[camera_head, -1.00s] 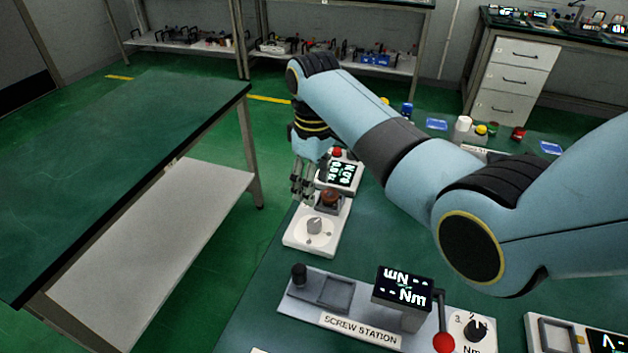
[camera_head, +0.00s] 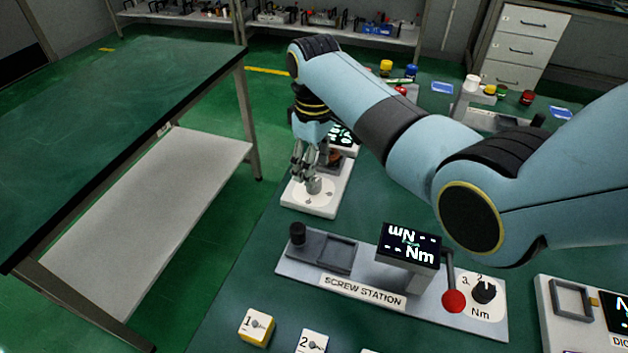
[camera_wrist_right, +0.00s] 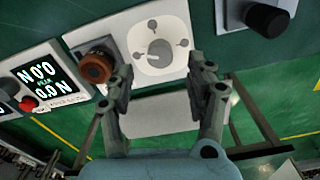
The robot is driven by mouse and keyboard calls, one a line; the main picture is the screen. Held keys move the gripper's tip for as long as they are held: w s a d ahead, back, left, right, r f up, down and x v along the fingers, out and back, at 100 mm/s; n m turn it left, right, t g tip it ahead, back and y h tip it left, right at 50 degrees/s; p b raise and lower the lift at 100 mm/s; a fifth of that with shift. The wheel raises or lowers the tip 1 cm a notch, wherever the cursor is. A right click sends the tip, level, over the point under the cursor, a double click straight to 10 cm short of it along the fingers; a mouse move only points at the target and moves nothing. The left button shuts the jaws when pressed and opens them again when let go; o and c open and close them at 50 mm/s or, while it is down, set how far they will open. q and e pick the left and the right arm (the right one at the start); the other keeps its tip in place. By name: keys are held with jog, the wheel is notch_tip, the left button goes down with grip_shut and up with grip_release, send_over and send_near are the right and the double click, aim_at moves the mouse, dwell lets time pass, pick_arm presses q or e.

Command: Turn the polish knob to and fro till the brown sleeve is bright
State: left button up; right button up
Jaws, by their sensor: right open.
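The polish knob (camera_head: 314,186) is a grey knob on a white plate (camera_head: 296,198) with small printed marks around it. In the right wrist view the knob (camera_wrist_right: 160,52) shows whole, just beyond the fingertips. The brown sleeve (camera_wrist_right: 97,66) sits in a dark holder beside the knob plate; in the head view it is partly hidden behind my gripper (camera_head: 335,156). It looks dull brown-orange. My right gripper (camera_head: 308,172) points down close above the knob. Its two fingers (camera_wrist_right: 162,82) are open, with nothing between them. My left gripper is not in view.
A small display with a red button (camera_wrist_right: 28,103) stands on the far side of the sleeve. The screw station (camera_head: 365,290) with its red-tipped lever (camera_head: 454,300) lies nearer. Yellow and white numbered blocks (camera_head: 257,327) lie at the front. A separate green-topped table (camera_head: 120,130) stands left across a floor gap.

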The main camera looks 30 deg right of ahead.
jog(key=shift+f+b, duration=0.3)
jog(key=shift+f, duration=2.1)
jog(key=shift+c, duration=0.4)
grip_shut()
